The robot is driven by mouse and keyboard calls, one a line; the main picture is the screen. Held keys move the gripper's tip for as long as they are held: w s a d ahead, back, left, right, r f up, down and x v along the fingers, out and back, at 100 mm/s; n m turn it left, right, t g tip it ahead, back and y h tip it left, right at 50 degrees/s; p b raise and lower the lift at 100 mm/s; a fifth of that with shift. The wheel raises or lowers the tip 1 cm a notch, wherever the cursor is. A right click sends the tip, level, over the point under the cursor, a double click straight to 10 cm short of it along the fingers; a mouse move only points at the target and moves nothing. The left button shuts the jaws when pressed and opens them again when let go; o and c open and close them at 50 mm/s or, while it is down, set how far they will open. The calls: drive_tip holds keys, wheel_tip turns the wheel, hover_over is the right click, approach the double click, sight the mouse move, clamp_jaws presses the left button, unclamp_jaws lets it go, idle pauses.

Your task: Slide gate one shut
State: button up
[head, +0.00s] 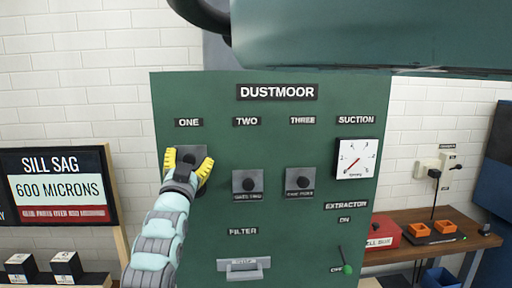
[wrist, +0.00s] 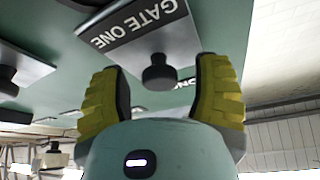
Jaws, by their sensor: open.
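Gate one is a grey plate (head: 198,150) under the ONE label on the green DUSTMOOR panel (head: 280,140). In the wrist view the plate, marked GATE ONE (wrist: 140,25), carries a black knob (wrist: 159,78). My gripper (head: 188,164) is at gate one with its yellow fingers apart. In the wrist view the fingers (wrist: 160,85) stand on either side of the knob, with visible gaps. In the head view my gripper hides the lower part of the plate. The gate one plate sits higher than those of gates two and three.
Gate two (head: 247,184) and gate three (head: 299,182) are plates with black knobs to the right. A suction gauge (head: 357,159) is at upper right. A large green housing (head: 370,35) overhangs the panel.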

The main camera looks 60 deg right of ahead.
drive_tip(key=shift+c, duration=0.3)
clamp_jaws()
idle(0.4)
